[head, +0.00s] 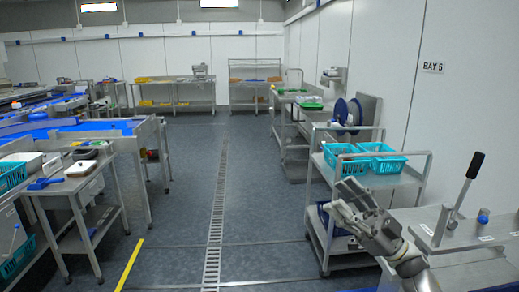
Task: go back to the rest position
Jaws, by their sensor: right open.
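My right gripper (352,205) is at the lower right of the head view, raised in front of a steel cart. Its fingers are apart and nothing shows between them. Its arm comes up from the bottom edge, beside a steel bench with a lever. My left gripper does not show in this view.
The steel cart (403,180) holds teal baskets (343,157). The lever bench (462,232) stands close on the right. A small side table (66,186) and a blue conveyor (85,128) are at left. The grey floor (180,195) with a drain grate (216,215) is clear.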

